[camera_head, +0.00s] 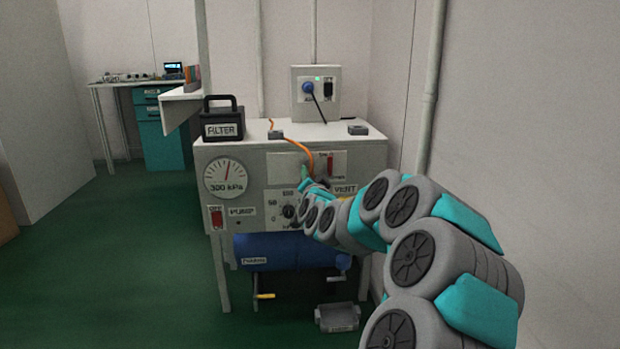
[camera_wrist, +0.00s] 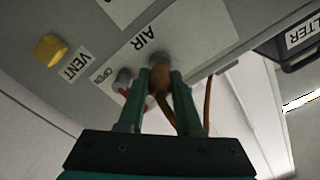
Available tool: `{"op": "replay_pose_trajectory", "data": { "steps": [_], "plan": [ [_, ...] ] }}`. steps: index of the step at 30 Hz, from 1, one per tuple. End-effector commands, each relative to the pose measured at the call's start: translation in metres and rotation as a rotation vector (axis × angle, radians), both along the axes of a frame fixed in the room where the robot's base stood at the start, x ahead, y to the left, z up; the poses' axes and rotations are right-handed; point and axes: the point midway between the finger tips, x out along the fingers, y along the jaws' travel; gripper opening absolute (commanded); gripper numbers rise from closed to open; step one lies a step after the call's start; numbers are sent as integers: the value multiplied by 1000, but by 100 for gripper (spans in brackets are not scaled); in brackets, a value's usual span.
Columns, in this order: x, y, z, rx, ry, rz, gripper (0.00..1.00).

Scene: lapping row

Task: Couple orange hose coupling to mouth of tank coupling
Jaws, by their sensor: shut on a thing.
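My gripper (camera_wrist: 160,76) has its two green fingers shut on the orange hose coupling (camera_wrist: 160,80) in the wrist view. The coupling is in front of the grey tank coupling (camera_wrist: 158,60), beside the AIR label. The two look lined up and very close; whether they touch or are joined cannot be told, since the orange coupling hides the mouth. The orange hose (camera_wrist: 207,104) trails from it. In the head view my gripper (camera_head: 305,177) is at the front panel of the white bench, and the hose (camera_head: 304,146) arcs over the top edge; the couplings are not clear there.
A red-handled valve (camera_wrist: 122,91) by an OPEN label sits close to the left finger. A yellow knob (camera_wrist: 49,50) is by the VENT label. The FILTER box (camera_head: 223,124) stands on the bench top (camera_head: 262,133). A blue tank (camera_head: 285,251) hangs below.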

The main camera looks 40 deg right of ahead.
Motion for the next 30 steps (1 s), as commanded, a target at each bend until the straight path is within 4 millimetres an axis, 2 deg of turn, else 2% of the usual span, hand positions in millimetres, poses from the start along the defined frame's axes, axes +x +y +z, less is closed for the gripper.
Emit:
{"op": "replay_pose_trajectory", "data": {
  "steps": [27, 28, 30],
  "plan": [
    [18, -11, 0, 0, 1, 1, 0],
    [18, -11, 0, 0, 1, 1, 36],
    [18, -11, 0, 0, 0, 0, 44]
  ]
}}
